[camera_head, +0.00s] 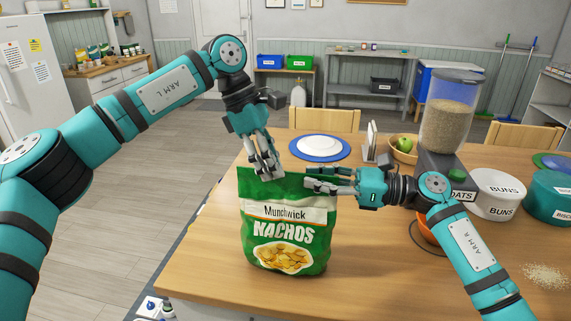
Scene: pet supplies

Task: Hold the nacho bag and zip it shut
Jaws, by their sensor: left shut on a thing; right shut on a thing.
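The green nacho bag (288,225) stands upright near the left front of the wooden table (391,285). My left gripper (266,172) points down from above and is shut on the bag's top edge, left of its middle. My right gripper (312,184) comes in level from the right and is shut at the bag's upper right edge. The fingers cover parts of the top edge. I cannot make out the zip or whether the top is closed.
A blue-rimmed plate (319,148), a bowl with a green apple (404,145), an oats dispenser (450,120) and a white buns tin (497,195) stand behind and to the right. Spilled grains (545,277) lie at the right. The table's left edge is close to the bag.

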